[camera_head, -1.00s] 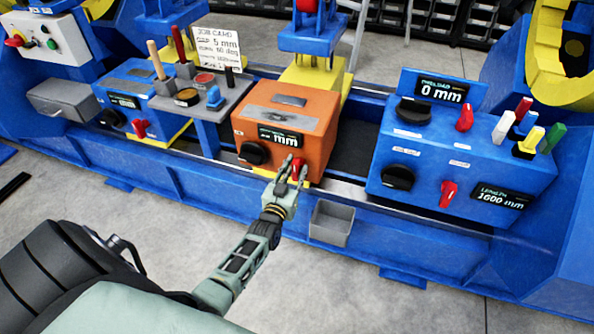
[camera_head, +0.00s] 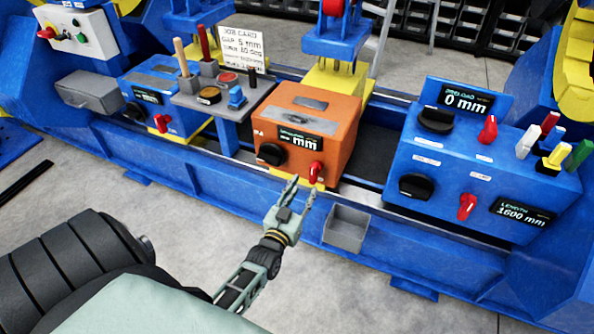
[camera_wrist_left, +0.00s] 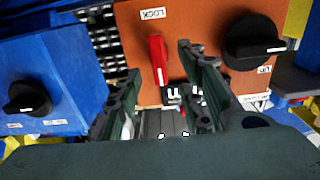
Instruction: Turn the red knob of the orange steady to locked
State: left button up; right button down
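The orange steady (camera_head: 318,121) stands mid-picture in the head view, with a small display and a black knob (camera_head: 271,154) on its front. Its red knob (camera_head: 316,172) is at the lower right of that front. In the left wrist view the red knob (camera_wrist_left: 158,58) stands lengthwise up the picture, below an upside-down LOCK label (camera_wrist_left: 152,13). A pale mark shows at its end away from that label. My left gripper (camera_head: 303,189) is open and empty, just short of the knob. Its fingers (camera_wrist_left: 158,72) appear either side of the knob's lower end, apart from it. My right gripper is out of view.
A blue box (camera_head: 462,165) with black and red knobs stands to the right. A small blue unit (camera_head: 150,88) and a grey tool stand (camera_head: 215,105) are to the left. A grey bin (camera_head: 346,228) hangs on the blue bed close right of my gripper. The floor in front is clear.

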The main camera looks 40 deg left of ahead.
pick_arm(q)
jog(key=shift+v, duration=2)
